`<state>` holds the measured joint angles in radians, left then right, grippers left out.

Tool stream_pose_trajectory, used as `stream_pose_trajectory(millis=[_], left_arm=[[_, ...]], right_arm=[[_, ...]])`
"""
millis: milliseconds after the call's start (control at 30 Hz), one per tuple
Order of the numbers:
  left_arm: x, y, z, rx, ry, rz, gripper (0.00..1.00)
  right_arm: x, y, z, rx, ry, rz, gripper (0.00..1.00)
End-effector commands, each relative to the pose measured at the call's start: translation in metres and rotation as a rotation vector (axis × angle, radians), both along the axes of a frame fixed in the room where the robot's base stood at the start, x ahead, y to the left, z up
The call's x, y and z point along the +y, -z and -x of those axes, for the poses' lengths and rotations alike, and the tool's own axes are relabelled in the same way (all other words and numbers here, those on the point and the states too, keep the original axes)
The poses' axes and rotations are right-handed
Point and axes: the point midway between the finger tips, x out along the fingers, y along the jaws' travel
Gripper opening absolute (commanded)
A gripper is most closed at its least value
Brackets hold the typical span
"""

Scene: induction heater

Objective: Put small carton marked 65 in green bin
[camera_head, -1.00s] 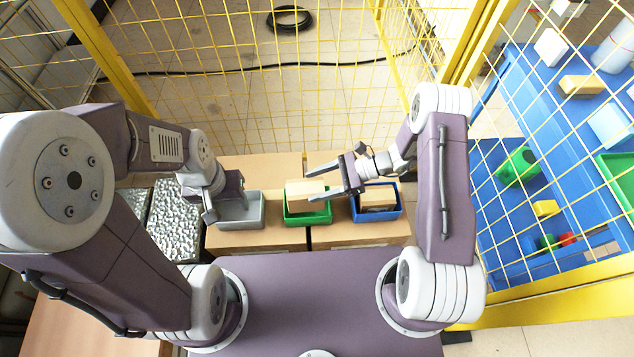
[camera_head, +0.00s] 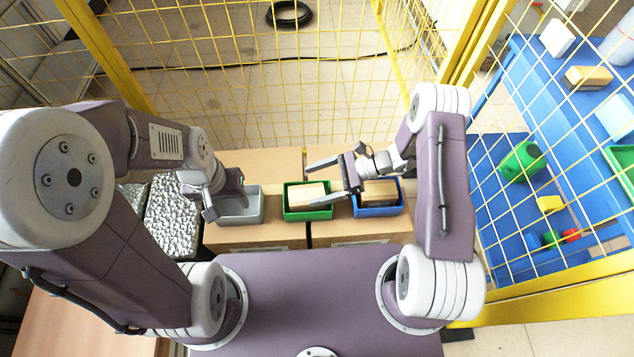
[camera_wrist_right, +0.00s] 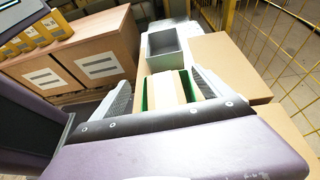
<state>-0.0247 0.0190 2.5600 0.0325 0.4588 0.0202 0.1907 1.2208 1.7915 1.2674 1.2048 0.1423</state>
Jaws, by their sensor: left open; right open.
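A small tan carton (camera_head: 307,195) lies in the green bin (camera_head: 308,215); its marking is not readable. Another tan carton (camera_head: 377,191) lies in the blue bin (camera_head: 378,212) to the right. My right gripper (camera_head: 325,182) is open and empty beside and above the green bin, with its fingers pointing left. In the right wrist view, the carton (camera_wrist_right: 165,90) in the green bin (camera_wrist_right: 148,100) shows between the open fingers, apart from them. My left gripper (camera_head: 222,208) is over the left part of the grey bin (camera_head: 252,212); its fingers are partly hidden.
The bins stand in a row on cardboard boxes (camera_head: 258,236). A yellow mesh fence (camera_head: 260,95) rises behind and to the right. A blue table (camera_head: 500,215) with loose items lies beyond it. Bumpy silver trays (camera_head: 172,220) lie at the left.

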Motion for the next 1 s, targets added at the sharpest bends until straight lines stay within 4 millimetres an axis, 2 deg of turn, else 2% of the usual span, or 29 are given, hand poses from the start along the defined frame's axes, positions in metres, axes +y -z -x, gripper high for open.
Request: stream_pose_trajectory(millis=[133, 300, 500, 633, 1000], left_arm=[[0.0, -0.007, 0.0, 0.0, 0.0, 0.0, 0.49], [0.0, -0.019, 0.0, 0.0, 0.0, 0.0, 0.49], [0.0, -0.024, 0.0, 0.0, 0.0, 0.0, 0.49], [0.0, -0.025, 0.0, 0.0, 0.0, 0.0, 0.49], [0.0, -0.024, 0.0, 0.0, 0.0, 0.0, 0.49]], right_arm=[[-0.014, -0.008, -0.002, -0.001, 0.004, 0.0, 0.89], [-0.05, -0.024, -0.004, -0.002, 0.005, 0.0, 0.89], [-0.078, -0.035, -0.005, -0.001, 0.002, -0.001, 0.89], [-0.084, -0.036, -0.005, 0.0, 0.001, -0.002, 0.89], [-0.083, -0.036, -0.005, 0.0, 0.0, -0.002, 0.89]])
